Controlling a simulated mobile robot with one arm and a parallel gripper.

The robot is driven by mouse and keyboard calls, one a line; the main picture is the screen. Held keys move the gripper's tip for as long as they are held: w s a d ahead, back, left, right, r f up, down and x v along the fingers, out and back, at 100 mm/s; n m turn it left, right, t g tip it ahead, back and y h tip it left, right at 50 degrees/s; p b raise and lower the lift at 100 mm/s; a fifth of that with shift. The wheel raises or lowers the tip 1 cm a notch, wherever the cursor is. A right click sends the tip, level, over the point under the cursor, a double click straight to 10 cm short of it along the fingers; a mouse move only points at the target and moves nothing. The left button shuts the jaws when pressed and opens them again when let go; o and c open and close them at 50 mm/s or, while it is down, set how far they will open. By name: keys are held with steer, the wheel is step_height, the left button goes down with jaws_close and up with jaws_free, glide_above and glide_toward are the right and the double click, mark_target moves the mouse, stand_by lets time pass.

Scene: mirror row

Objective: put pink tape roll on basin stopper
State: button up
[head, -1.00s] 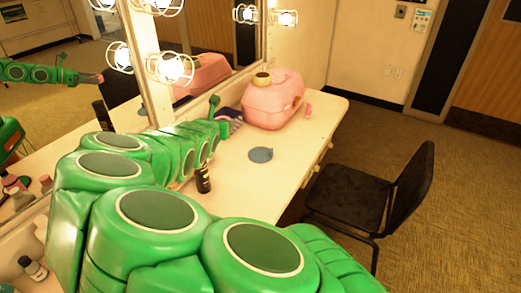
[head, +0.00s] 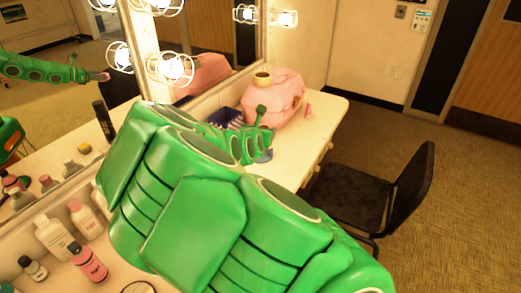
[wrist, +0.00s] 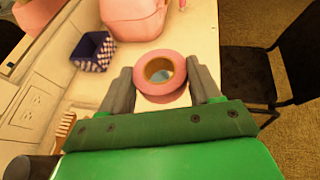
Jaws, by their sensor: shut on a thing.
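The pink tape roll (wrist: 143,75) is held between the two grey fingers of my gripper (wrist: 161,73) in the wrist view. It lies flat, with its hole facing the camera. A grey-blue patch shows through the roll's hole in the wrist view, so the roll appears to be over the stopper. I cannot tell the height between them.
A dark blue checkered box (wrist: 93,51) sits left of the roll. A brush (wrist: 63,127) lies nearer. Bottles (head: 88,260) stand at the near left; a black chair (head: 390,190) is at right.

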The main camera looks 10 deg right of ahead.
step_height(320, 180, down, 9)
glide_above(256, 161)
steer(key=s, duration=0.3)
steer(key=f, duration=0.7)
steer(key=shift+w+a+f, duration=0.15)
steer(key=shift+w+a, duration=0.05)
steer(key=shift+w, duration=0.05)
steer(key=shift+w+d+f, duration=0.15)
steer(key=shift+w+f, duration=0.9)
steer(key=shift+f, duration=0.15)
steer(key=shift+w+f, duration=0.25)
steer(key=shift+f, duration=1.6)
steer(key=shift+f, duration=0.1)
steer(key=o, duration=1)
steer(key=shift+o, duration=0.2)
